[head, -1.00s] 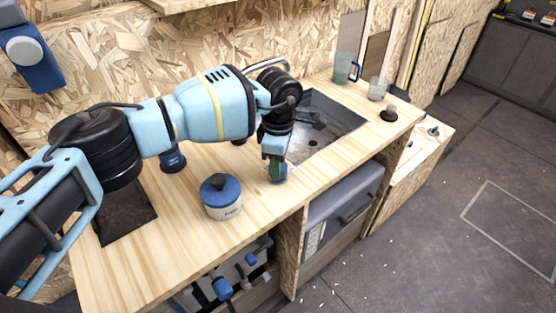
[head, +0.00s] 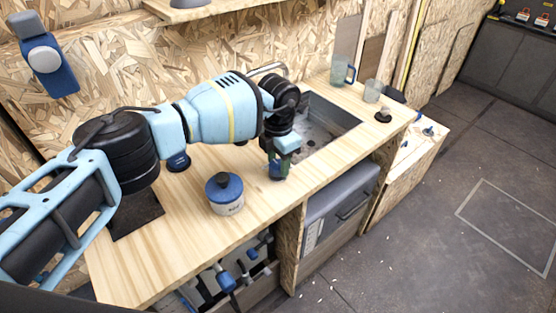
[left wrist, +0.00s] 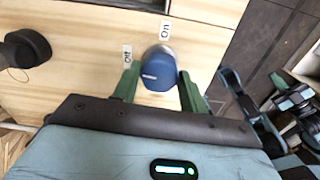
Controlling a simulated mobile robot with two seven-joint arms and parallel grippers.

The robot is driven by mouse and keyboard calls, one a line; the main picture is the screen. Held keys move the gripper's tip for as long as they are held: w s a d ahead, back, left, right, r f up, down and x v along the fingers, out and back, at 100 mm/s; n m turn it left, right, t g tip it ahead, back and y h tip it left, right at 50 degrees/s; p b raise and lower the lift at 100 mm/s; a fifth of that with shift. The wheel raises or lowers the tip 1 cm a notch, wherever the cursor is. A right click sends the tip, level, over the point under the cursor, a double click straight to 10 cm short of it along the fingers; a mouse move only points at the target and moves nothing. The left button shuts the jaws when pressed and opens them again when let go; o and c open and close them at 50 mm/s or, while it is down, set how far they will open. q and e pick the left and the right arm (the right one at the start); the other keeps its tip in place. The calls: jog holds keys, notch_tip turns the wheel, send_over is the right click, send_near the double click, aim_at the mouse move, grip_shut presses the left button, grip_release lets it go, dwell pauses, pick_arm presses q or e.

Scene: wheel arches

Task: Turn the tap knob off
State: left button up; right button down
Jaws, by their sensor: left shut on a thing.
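The tap knob (left wrist: 158,72) is blue with a paler base and sits on the wooden counter. An "On" label (left wrist: 165,29) is beyond it and an "Off" label (left wrist: 127,54) is to its upper left in the left wrist view. My left gripper (left wrist: 160,84) has its green fingers on either side of the knob and is shut on it. In the head view my left gripper (head: 277,164) points down at the counter's front edge, in front of the sink (head: 325,124), and partly hides the knob. Which label the knob points to is not clear. My right gripper is not in view.
A blue-lidded canister (head: 225,195) stands left of my left gripper. A dark cup-like piece (head: 383,116), a clear glass (head: 372,91) and a jug (head: 342,72) stand right of the sink. The tap spout (head: 268,69) is behind my arm. A grey drawer (head: 340,200) is below the counter.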

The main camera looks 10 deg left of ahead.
aim_at(278, 164)
pick_arm(q)
jog(key=shift+n, duration=0.5)
jog(key=o, duration=1)
jog(key=shift+c, duration=0.2)
jog(key=shift+r, duration=3.95)
jog(key=shift+f, duration=0.1)
